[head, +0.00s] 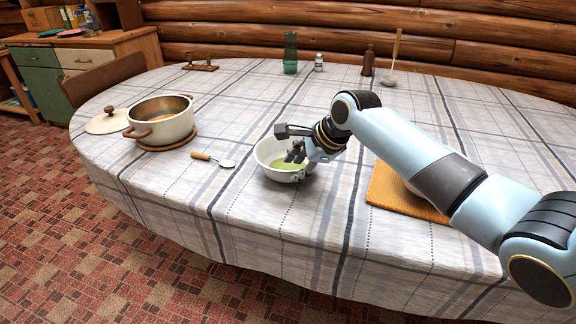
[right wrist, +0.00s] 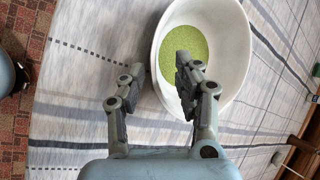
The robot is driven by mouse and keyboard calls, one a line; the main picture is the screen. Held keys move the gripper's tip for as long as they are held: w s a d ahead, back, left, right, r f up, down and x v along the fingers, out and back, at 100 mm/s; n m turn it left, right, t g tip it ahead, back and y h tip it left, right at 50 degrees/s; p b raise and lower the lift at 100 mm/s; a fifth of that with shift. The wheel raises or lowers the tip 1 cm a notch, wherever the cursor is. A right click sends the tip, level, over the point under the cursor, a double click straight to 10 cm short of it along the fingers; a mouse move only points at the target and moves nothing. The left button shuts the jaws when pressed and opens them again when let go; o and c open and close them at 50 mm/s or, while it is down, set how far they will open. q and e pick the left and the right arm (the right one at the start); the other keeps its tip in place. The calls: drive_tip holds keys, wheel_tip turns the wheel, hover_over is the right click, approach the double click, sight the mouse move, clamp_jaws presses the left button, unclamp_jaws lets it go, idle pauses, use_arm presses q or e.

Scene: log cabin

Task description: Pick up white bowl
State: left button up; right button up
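The white bowl (head: 266,158) stands upright on the table near its front middle, with something green in its bottom. My right gripper (head: 297,150) is at the bowl's right side. In the right wrist view the bowl (right wrist: 238,60) fills the upper middle. There my right gripper (right wrist: 160,75) is open, one finger outside the bowl's wall and the other over its inside, with the rim between them. I cannot tell whether either finger touches the wall. My left gripper is not in view.
A pot (head: 165,130) stands on the left, its lid (head: 106,122) beside it. An orange mat (head: 384,192) lies right, under my arm. A green bottle (head: 290,54) and a brown shaker (head: 368,62) stand at the back.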

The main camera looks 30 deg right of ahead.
drive_tip(key=x, duration=0.3)
drive_tip(key=shift+s, duration=0.1)
clamp_jaws()
drive_tip(key=shift+r, duration=0.1)
